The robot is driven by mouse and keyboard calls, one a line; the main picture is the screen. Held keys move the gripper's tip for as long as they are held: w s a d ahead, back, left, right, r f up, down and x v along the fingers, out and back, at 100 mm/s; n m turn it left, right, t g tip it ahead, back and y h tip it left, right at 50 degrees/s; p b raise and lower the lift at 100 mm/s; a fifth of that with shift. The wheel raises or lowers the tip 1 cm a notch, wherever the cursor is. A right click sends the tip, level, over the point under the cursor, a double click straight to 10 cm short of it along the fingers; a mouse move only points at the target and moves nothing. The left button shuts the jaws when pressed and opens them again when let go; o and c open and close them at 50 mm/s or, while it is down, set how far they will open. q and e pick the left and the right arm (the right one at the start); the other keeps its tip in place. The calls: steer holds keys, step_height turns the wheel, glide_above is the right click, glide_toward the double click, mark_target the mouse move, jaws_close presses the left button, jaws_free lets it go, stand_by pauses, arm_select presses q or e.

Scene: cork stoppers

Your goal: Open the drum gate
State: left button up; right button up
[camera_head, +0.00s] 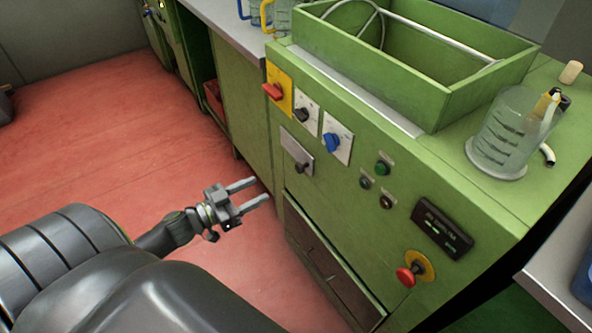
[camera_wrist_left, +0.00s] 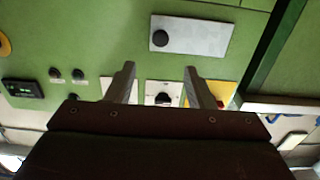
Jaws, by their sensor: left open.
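A green machine (camera_head: 330,205) stands at the right, with an open green bin (camera_head: 385,75) on top. I cannot tell for sure which part is the drum gate. A silver plate (camera_head: 297,150) with a dark knob (camera_head: 302,167) is on its front; in the left wrist view the plate (camera_wrist_left: 205,35) and knob (camera_wrist_left: 160,39) are near the top. My left gripper (camera_head: 261,192) is open and empty, apart from the machine front, left of and below that plate. In the left wrist view its fingers (camera_wrist_left: 160,72) point toward the panel. My right gripper is out of view.
Above the plate are a red switch (camera_head: 272,91), a black knob (camera_head: 303,114) and a blue knob (camera_head: 331,142). A red stop button (camera_head: 406,277) sits lower right. A clear jug (camera_head: 505,140) stands on top. The red floor (camera_head: 110,150) at left is clear.

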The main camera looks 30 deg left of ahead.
mark_target(297, 169)
arm_select(q)
steer(key=x, duration=1.2)
steer(key=shift+w+p, duration=0.35)
jaws_close()
